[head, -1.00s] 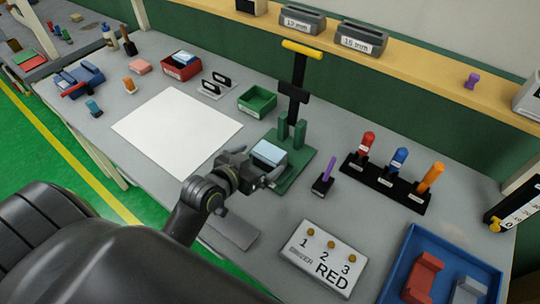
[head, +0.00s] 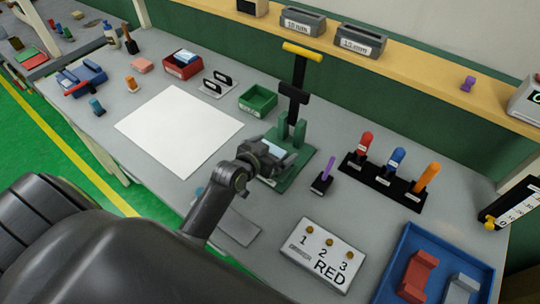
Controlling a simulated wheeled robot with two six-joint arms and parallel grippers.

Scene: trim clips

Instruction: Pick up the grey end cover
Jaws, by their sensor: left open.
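A grey piece (head: 460,289), which looks like the grey end cover, lies in the blue tray (head: 405,245) at the lower right, beside a red piece (head: 419,277) of similar shape. My left gripper (head: 277,167) is open, at the green press fixture (head: 300,165) in the middle of the table, well away from the tray. A pale blue-grey block (head: 273,148) sits in the fixture, partly hidden by the gripper. I cannot tell whether the fingers touch the block. My right gripper is not in view.
A white sign reading RED (head: 319,254) lies left of the tray. A black rack (head: 383,184) with red, blue and orange handled tools stands behind it. A purple stick in a holder (head: 323,178) is right of the fixture. A white sheet (head: 178,130) lies clear at left.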

